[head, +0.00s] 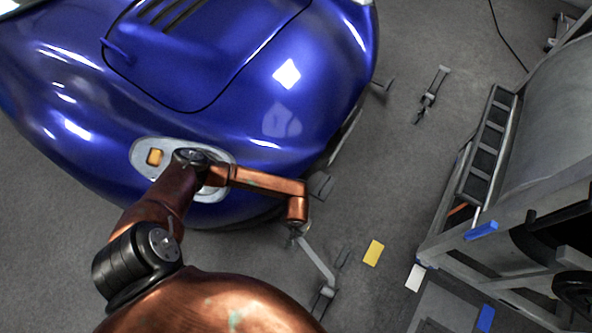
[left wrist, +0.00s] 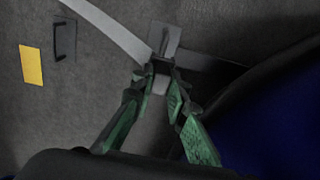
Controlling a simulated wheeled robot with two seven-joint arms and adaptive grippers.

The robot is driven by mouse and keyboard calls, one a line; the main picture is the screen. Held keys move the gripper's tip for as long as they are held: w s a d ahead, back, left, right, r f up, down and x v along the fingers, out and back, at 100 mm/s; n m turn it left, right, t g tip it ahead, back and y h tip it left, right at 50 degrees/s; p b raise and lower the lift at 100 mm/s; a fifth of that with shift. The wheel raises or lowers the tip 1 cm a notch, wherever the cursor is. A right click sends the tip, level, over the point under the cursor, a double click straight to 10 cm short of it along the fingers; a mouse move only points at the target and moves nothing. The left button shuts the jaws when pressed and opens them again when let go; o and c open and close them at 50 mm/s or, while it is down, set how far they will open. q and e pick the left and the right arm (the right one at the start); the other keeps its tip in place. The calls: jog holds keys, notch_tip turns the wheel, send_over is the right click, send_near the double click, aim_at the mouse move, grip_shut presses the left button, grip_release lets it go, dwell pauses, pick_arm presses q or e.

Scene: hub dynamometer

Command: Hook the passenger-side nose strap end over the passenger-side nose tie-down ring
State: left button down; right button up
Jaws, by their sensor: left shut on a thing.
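My left gripper (left wrist: 160,88) is shut on the passenger-side nose strap end (left wrist: 162,72), seen in the left wrist view as a grey piece between the green fingertips. In the head view this gripper (head: 297,232) hangs beside the blue car's nose, and a pale grey strap (head: 317,260) runs from it down and right. The strap (left wrist: 108,28) also shows in the left wrist view. A dark tie-down ring on a floor plate (left wrist: 64,42) lies apart from the gripper. It appears to be the one in the head view (head: 343,257). My right gripper is out of view.
The blue car (head: 240,90) fills the upper left. A yellow card (head: 373,252) lies on the floor right of the ring. A grey frame (head: 440,245) stands at the right. Another floor fitting (head: 430,97) lies farther back. Grey floor between car and frame is mostly clear.

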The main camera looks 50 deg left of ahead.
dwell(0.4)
pick_arm(q)
jog(key=shift+f, duration=0.15)
jog(key=shift+f+b, duration=1.1)
jog(key=shift+f, duration=0.5)
jog(key=c, duration=1.8)
grip_release()
jog(key=shift+r, duration=0.1)
notch_tip(320, 180, up, 12)
jog(key=shift+d, duration=0.1)
